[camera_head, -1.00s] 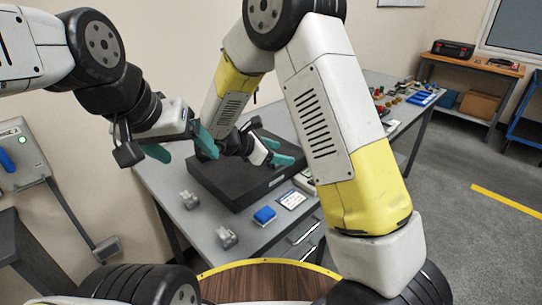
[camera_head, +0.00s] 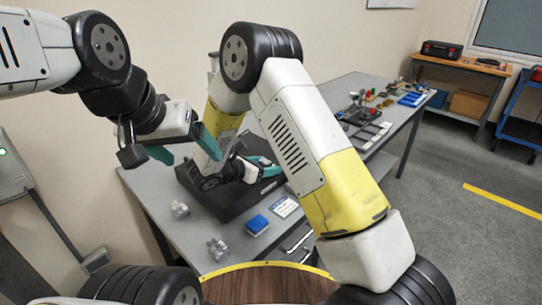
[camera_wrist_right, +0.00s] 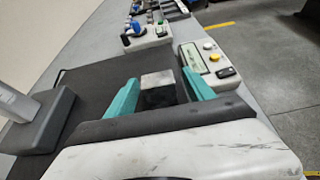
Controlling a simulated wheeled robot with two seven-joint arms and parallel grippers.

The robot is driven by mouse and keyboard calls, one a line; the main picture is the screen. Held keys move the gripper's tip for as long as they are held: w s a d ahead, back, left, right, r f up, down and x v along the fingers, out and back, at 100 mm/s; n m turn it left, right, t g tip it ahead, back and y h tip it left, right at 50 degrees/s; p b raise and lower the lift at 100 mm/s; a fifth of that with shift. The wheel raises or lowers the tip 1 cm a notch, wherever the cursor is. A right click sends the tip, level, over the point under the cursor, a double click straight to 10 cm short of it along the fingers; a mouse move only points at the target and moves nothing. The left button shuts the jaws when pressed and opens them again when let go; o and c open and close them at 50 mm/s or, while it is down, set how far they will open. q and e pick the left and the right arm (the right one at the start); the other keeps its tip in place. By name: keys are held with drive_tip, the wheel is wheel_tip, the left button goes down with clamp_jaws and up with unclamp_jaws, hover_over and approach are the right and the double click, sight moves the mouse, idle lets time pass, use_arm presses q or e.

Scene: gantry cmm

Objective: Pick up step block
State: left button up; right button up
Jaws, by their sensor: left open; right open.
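In the right wrist view, a small block with a grey top (camera_wrist_right: 158,79) and a dark front stands on the black plate (camera_wrist_right: 95,90). I take it for the step block, though its steps cannot be made out. My right gripper (camera_wrist_right: 160,92) is open, with a teal finger on each side of the block and visible gaps. In the head view my right gripper (camera_head: 258,158) is low over the black plate (camera_head: 232,207), and the block cannot be made out there. My left gripper (camera_head: 187,150) is open and empty, above the plate's left side.
A blue block (camera_head: 257,225), a white card (camera_head: 285,207) and two small silver pieces (camera_head: 180,209) (camera_head: 217,248) lie on the grey table (camera_head: 150,190) in front of the plate. A control box (camera_wrist_right: 207,65) stands beside the plate in the wrist view. Small parts crowd the table's far end.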

clamp_jaws()
drive_tip(key=shift+r, duration=0.15)
idle(0.4)
